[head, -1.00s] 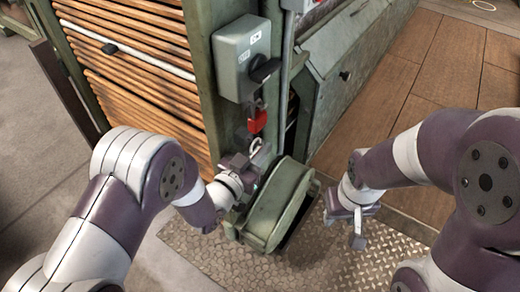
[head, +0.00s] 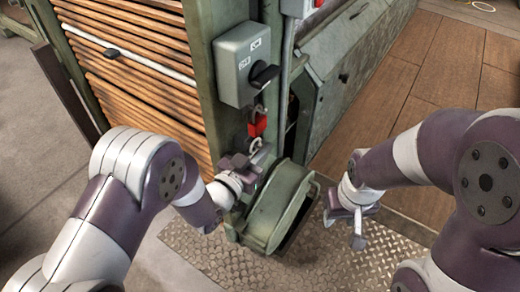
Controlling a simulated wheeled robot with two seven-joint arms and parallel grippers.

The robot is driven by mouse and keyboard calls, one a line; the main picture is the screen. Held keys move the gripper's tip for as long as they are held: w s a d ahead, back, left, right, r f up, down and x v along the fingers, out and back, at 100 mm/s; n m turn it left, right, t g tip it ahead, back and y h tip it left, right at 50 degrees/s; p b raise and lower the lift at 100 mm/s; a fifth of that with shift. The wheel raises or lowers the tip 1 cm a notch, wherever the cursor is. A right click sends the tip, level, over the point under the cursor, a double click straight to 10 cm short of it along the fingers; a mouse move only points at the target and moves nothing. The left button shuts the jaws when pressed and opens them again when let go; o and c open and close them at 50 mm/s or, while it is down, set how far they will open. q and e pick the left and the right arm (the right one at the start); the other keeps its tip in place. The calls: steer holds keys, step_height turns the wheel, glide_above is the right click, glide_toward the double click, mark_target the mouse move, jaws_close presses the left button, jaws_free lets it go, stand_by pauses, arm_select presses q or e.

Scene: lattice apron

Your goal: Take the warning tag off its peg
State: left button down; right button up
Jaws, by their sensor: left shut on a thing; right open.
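My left gripper (head: 250,166) is shut just below the grey switch box, in front of the green post. A small pale piece (head: 262,154) shows at its fingertips; it looks like the warning tag, mostly hidden by the fingers. A small pale ring (head: 254,144) shows just above it. A red lock-like piece (head: 257,125) hangs under the switch box, above the gripper. The peg cannot be made out. My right gripper (head: 347,222) is open and empty above the metal floor plate, well to the right.
The grey switch box (head: 232,73) with a black handle sits on the green post (head: 202,78). A round green housing (head: 272,212) stands right beside my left gripper. Wooden slats (head: 140,75) lie to the left. The tread plate (head: 365,265) is clear.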

arm_select(q)
steer(key=s+d, duration=0.6)
steer(key=d, duration=0.2)
stand_by(0.9)
steer(key=shift+f, duration=0.1)
